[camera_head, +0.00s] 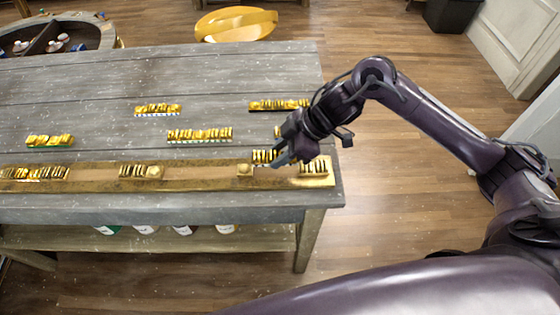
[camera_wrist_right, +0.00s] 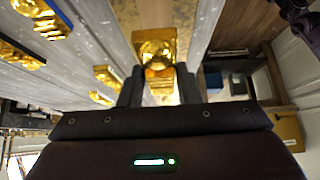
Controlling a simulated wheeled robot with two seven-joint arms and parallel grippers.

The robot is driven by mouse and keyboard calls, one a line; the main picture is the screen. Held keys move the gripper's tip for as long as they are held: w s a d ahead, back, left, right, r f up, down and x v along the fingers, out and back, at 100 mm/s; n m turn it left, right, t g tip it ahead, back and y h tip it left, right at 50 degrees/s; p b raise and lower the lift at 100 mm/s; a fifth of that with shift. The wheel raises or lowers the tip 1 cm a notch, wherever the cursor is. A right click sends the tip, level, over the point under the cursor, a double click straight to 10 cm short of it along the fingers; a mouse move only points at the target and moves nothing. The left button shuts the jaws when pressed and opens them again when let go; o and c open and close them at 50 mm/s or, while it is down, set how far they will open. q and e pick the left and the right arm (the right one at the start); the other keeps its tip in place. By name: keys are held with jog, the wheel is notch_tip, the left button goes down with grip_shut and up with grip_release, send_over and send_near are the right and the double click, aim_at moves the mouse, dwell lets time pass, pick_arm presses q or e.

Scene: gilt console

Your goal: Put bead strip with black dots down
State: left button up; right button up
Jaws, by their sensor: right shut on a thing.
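My right gripper (camera_head: 281,161) is low over the right end of the long gold-and-brown board at the front of the table (camera_head: 205,172). It is shut on a gold bead strip (camera_wrist_right: 156,50), whose shiny round bead shows between the fingers in the right wrist view. In the head view a short piece of gold strip with dark marks (camera_head: 264,156) shows beside the fingertips. The gripper hides part of it, and I cannot tell whether it touches the board. My left gripper is not in view.
Other gold strips lie on the grey tabletop (camera_head: 90,100), at the back right (camera_head: 279,104), middle (camera_head: 200,135), back middle (camera_head: 158,109) and left (camera_head: 50,141). Bead groups sit on the board, one at its right end (camera_head: 314,168). A yellow stool (camera_head: 237,24) stands behind.

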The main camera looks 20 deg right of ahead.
aim_at(280, 171)
notch_tip(280, 171, down, 4)
jog(key=shift+f, duration=0.3)
